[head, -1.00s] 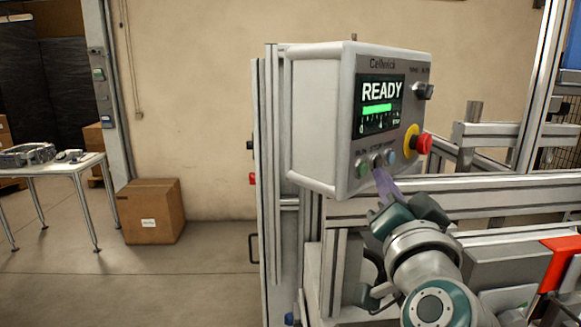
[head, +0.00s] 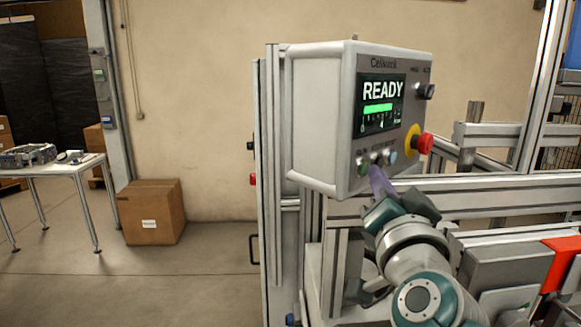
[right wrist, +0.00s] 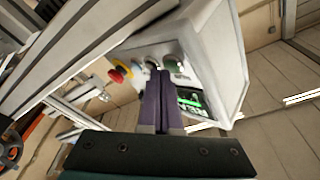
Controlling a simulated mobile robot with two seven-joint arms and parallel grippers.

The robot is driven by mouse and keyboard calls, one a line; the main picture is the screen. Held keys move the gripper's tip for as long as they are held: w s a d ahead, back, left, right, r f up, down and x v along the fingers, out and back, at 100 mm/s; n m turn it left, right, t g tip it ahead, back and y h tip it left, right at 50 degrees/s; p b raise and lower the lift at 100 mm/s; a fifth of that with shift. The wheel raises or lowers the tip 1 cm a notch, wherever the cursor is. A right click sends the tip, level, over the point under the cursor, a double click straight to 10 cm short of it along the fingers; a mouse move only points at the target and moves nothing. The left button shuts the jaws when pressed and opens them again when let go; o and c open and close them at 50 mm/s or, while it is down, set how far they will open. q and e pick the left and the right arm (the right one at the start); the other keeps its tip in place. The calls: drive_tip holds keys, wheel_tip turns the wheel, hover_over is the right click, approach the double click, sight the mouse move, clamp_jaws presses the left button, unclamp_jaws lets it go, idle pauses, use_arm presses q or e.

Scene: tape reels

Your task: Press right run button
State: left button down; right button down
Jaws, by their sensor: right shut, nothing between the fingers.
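A white control box (head: 318,120) stands on a metal frame. Its lit screen (head: 382,103) reads READY above a green bar. Below the screen is a row of small buttons: a green one (head: 363,169) at the left, a dark one (head: 376,158) in the middle and a pale blue one (head: 390,157) at the right. My right gripper (head: 376,175) is shut and empty, its purple fingertips just below the green and middle buttons. In the right wrist view the fingers (right wrist: 157,85) point at the button row; contact cannot be told. My left gripper is out of view.
A red emergency stop knob (head: 424,143) with a yellow collar juts out right of the buttons. A black switch (head: 425,91) sits above it. Metal rails (head: 480,185) run below and right of the box.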

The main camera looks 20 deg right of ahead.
drive_tip(key=shift+w+a, duration=0.1)
drive_tip(key=shift+w, duration=0.15)
idle(0.4)
drive_tip(key=shift+s, duration=0.15)
drive_tip(key=shift+s+d+p, duration=0.3)
drive_tip(key=shift+s+p, duration=0.05)
drive_tip(key=shift+s, duration=0.25)
drive_tip(key=s, duration=0.1)
drive_tip(key=s+d+p, duration=0.1)
drive_tip(key=s, duration=0.1)
drive_tip(key=s+d+p, duration=0.1)
drive_tip(key=shift+s, duration=0.25)
idle(0.6)
